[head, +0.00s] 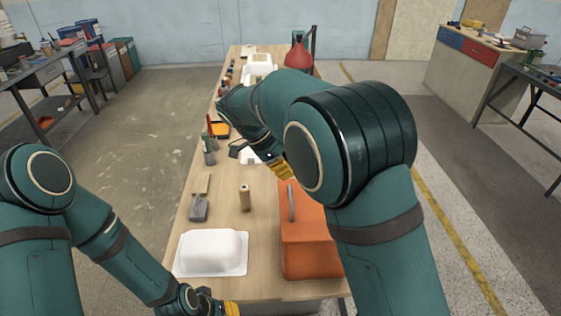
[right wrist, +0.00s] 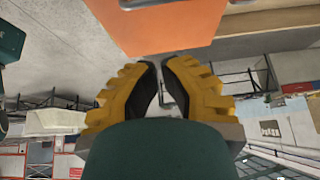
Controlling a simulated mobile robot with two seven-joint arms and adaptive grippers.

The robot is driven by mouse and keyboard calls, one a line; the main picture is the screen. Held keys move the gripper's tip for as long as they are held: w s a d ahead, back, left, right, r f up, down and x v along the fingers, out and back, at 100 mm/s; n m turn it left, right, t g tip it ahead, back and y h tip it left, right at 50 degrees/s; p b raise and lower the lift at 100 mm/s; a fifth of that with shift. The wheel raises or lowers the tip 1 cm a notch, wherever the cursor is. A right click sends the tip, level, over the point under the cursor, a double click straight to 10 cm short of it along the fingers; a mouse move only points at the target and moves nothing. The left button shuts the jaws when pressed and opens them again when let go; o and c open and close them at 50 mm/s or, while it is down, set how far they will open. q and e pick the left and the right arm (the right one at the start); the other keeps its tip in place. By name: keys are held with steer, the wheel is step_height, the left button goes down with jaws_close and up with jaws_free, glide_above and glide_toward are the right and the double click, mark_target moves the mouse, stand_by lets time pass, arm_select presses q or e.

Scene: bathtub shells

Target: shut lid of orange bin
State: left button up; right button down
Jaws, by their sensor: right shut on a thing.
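The orange bin (head: 310,258) stands at the near right of the bench, partly hidden by my right arm. A grey handle (head: 291,203) shows on its upper side. In the right wrist view its orange panel (right wrist: 160,25) fills the upper middle. My right gripper (head: 281,169) is at the bin's far end. In the right wrist view its yellow fingers (right wrist: 164,88) are shut around a thin grey bar at the orange panel's edge. How far the lid is open is hard to tell. My left gripper (head: 231,309) is at the bottom edge, cut off, beside the bench's near edge.
A white tub shell (head: 212,252) lies left of the bin. Bottles (head: 209,150) line the left edge. More white shells (head: 258,73) and a red object (head: 300,55) are at the far end.

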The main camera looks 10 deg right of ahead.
steer(key=f, duration=0.2)
steer(key=d+f, duration=0.1)
steer(key=f, duration=0.2)
steer(key=d+f, duration=0.1)
steer(key=f, duration=0.1)
steer(key=shift+d+f, duration=0.1)
steer(key=shift+f, duration=0.7)
